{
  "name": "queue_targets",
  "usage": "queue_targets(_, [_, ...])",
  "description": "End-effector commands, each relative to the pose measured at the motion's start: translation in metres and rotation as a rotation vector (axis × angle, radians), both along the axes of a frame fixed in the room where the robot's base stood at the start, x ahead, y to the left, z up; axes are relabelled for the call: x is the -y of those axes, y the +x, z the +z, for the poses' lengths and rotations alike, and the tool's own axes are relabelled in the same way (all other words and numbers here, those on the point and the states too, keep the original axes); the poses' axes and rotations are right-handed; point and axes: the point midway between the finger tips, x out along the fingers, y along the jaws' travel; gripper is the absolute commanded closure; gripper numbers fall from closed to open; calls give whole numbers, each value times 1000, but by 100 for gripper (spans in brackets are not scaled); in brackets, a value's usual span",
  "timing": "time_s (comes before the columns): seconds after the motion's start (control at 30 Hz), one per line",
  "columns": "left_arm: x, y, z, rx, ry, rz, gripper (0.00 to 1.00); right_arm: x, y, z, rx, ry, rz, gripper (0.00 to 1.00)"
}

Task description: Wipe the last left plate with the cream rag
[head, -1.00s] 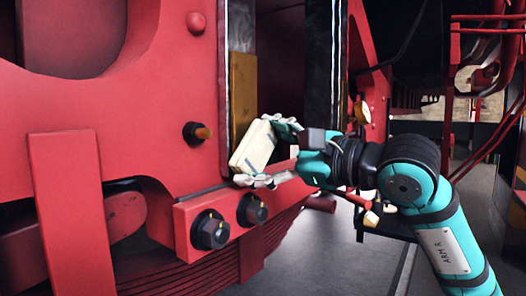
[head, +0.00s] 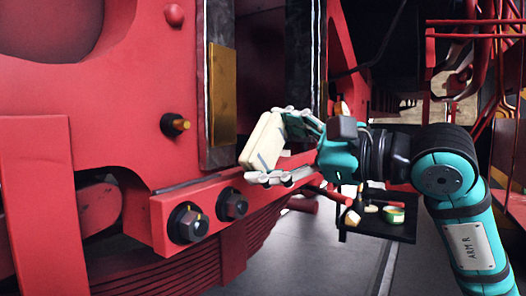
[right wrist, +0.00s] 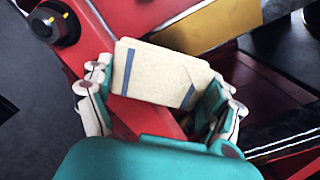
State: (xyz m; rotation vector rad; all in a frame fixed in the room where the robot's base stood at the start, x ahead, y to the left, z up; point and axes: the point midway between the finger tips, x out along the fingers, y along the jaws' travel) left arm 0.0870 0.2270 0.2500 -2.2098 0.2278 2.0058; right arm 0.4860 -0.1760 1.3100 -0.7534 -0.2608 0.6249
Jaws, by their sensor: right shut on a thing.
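The cream rag (head: 262,141), a folded pad with dark blue stripes, is held between the fingers of my right gripper (head: 275,143). The rag (right wrist: 158,73) fills the space between the fingers in the right wrist view. A brass-coloured plate (head: 222,95) stands upright on the left side of the opening in the red frame. It also shows in the right wrist view (right wrist: 210,24), beyond the rag. In the head view the rag is to the lower right of the plate, and a gap shows between them. My left gripper is not in view.
The red frame (head: 110,95) has a projecting bolt (head: 175,124) left of the plate. A red bar with two large dark bolts (head: 188,223) runs below the rag. A black tray (head: 352,230) holding small items is below my right arm. Open floor (head: 300,255) lies below.

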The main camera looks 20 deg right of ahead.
Motion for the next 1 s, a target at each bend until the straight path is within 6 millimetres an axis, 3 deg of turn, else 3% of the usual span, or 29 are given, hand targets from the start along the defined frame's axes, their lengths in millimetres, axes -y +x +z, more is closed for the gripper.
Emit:
queue_targets(0.37, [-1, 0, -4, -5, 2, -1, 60, 4, -5, -1, 2, 1, -1, 37])
queue_targets(0.5, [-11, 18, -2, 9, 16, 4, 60, 13, -15, -2, 1, 0, -2, 37])
queue_targets(1.0, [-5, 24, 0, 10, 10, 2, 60, 19, -24, 0, 0, 0, 0, 37])
